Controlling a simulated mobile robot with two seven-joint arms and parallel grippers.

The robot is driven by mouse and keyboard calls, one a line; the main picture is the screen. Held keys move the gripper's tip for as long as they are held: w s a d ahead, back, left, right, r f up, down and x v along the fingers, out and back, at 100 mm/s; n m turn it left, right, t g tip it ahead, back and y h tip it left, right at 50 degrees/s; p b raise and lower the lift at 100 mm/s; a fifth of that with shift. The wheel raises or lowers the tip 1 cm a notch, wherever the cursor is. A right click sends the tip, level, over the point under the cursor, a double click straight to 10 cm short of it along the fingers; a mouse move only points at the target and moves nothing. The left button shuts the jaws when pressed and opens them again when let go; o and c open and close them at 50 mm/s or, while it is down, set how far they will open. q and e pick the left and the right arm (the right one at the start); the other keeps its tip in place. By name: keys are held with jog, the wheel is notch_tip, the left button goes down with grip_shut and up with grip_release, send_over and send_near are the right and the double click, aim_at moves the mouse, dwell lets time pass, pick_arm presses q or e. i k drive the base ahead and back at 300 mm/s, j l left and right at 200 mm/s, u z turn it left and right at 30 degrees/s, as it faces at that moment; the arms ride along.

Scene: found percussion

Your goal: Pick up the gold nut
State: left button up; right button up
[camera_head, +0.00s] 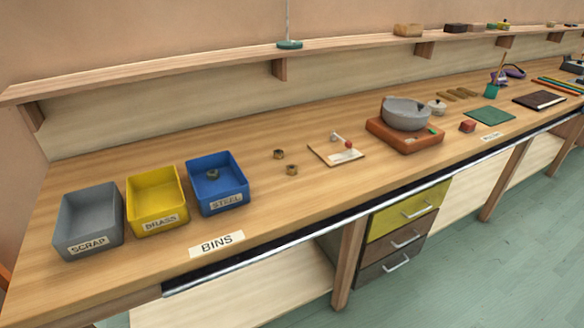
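Two small gold nuts lie on the wooden bench between the blue bin and a small board. One gold nut (278,154) is farther back. The other gold nut (292,169) is nearer the front edge and slightly to the right. They are apart from each other. A greyish nut-like piece (213,174) lies inside the blue bin (219,201) labelled STEEL. Neither of my grippers shows in the head view.
A grey SCRAP bin (88,243) and a yellow BRASS bin (158,223) stand left of the blue bin. A small board (324,156) with a red-tipped piece lies right of the nuts. A grey bowl (406,112) sits on a red-brown block. Bench around the nuts is clear.

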aim_at(291, 170)
jog(key=i+l, duration=0.7)
jog(key=j+u, duration=0.05)
